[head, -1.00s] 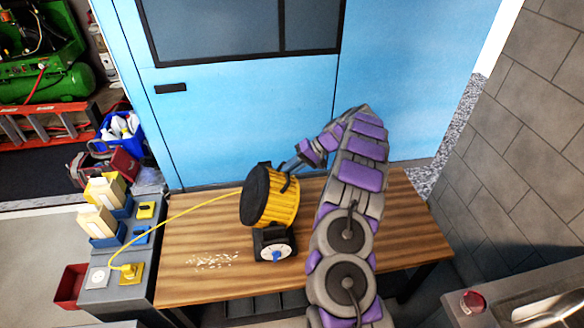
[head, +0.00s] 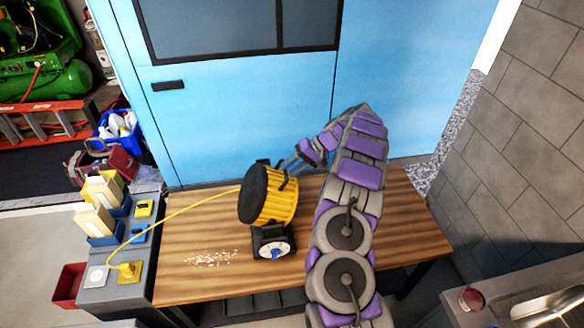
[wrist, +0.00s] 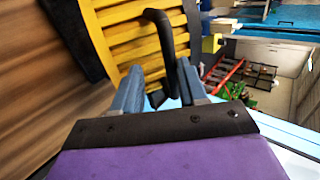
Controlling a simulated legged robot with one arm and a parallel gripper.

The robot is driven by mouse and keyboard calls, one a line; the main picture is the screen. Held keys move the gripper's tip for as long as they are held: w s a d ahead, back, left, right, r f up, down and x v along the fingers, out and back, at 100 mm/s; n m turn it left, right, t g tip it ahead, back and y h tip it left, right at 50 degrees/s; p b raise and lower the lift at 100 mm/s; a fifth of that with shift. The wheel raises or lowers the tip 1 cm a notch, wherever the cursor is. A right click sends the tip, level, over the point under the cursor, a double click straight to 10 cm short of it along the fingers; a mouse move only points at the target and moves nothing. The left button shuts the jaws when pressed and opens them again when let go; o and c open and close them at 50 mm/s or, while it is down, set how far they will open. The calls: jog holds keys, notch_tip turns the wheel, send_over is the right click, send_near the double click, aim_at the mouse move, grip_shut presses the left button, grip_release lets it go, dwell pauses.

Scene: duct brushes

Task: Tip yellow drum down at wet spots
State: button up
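The yellow drum (head: 276,204) is ribbed with a round dark face and sits tilted on a black base with a dial (head: 274,249) on the wooden table (head: 355,272). Its yellow ribs fill the top of the wrist view (wrist: 115,40). A black curved handle (wrist: 168,45) stands out from the drum. My gripper (wrist: 160,72) is at the drum's right side, with its blue-grey fingers on either side of the handle. A gap shows between the left finger and the handle, so the fingers look open around it.
White flecks (head: 211,258) lie on the table left of the drum. A yellow cable (head: 180,207) runs from the drum to a yellow plug (head: 127,272) on the grey side unit. A blue door (head: 235,115) stands behind, and a tiled wall (head: 520,130) at right. The table's front left is clear.

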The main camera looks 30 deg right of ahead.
jog(key=shift+r, duration=0.1)
jog(key=p+v, duration=0.5)
jog(key=v, duration=1.2)
jog(key=shift+d, duration=0.3)
jog(key=shift+w, duration=0.1)
dwell(0.4)
